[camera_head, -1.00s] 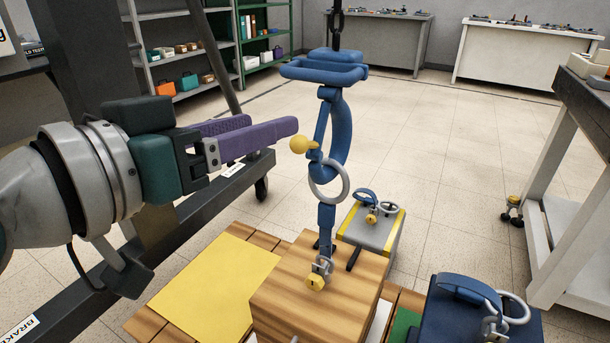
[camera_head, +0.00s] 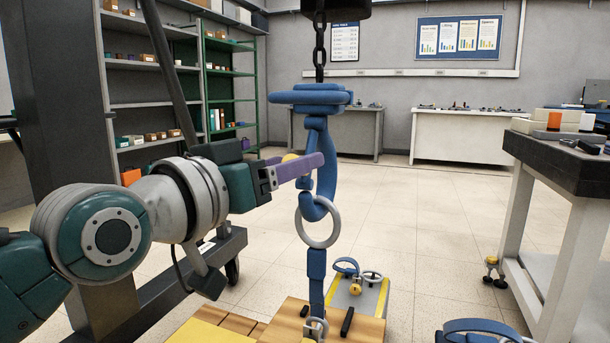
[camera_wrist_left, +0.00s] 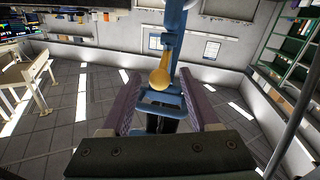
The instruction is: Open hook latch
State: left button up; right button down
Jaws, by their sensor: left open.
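The blue hook (camera_head: 326,170) hangs upright from a chain under a blue crossbar (camera_head: 311,97). A grey ring (camera_head: 317,222) sits in its lower bend. The latch's yellow knob (camera_head: 290,157) shows just above my purple finger, partly hidden by it. My left gripper (camera_head: 312,168) reaches in from the left, its fingers at the hook. In the left wrist view, the knob (camera_wrist_left: 160,78) lies between the two spread fingers near their tips, with gaps on both sides. The left gripper is open. Whether the latch is open cannot be told. My right gripper is out of view.
A blue strap (camera_head: 316,265) runs from the ring down to a shackle (camera_head: 317,328) on a wooden block. A grey-yellow block (camera_head: 362,300) stands behind. A dark-topped workbench (camera_head: 560,163) is at right.

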pick_arm(q)
jog(key=shift+w+d, duration=0.3)
jog(key=shift+w, duration=0.15)
grip_shut()
dwell(1.2)
